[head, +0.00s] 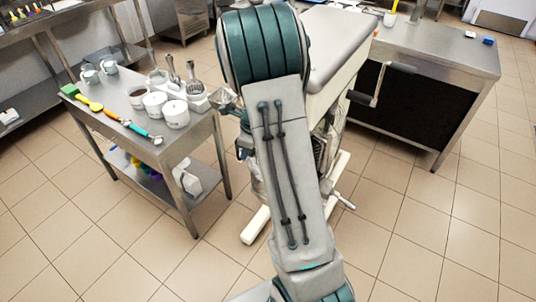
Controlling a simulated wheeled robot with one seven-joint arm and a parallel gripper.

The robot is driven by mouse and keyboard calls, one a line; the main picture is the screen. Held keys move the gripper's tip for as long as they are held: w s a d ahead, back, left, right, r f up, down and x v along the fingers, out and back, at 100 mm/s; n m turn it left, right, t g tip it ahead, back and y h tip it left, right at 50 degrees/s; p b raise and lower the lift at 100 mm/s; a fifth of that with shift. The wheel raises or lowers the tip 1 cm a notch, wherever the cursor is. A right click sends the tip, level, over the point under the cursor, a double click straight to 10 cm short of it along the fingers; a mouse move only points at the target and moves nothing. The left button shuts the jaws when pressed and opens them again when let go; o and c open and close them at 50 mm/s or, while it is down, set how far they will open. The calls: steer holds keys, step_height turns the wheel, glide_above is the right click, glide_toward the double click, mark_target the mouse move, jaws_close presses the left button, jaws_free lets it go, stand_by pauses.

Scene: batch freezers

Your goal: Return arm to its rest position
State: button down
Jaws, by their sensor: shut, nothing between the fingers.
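My arm rises from the bottom of the head view and fills the middle, with its large teal joint at the top. I cannot make out the fingers of my gripper. The arm hides much of what is behind it.
A steel table (196,133) at left holds white tubs (175,113), cups and colourful-handled tools. Behind my arm stands a pale machine (336,45) with a crank handle (378,84) and pale feet (256,225). A steel counter (455,50) is at right. The tiled floor is open at lower left and right.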

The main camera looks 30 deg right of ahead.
steer(key=a+v, duration=0.1)
steer(key=v, duration=0.7)
steer(key=s+a+r+n, duration=0.3)
steer(key=s+n, duration=0.4)
steer(key=n, duration=0.1)
steer(key=s+a+r+n+t+h+b, duration=0.1)
steer(key=s+a+r+n, duration=0.2)
steer(key=s+n, duration=0.5)
steer(key=s+a+r+n+t+h, duration=0.1)
steer(key=s+a+r+n, duration=0.1)
steer(key=s+n, duration=0.5)
steer(key=r+n, duration=0.1)
steer(key=n, duration=0.2)
steer(key=shift+s+a, duration=0.2)
steer(key=shift+a, duration=0.2)
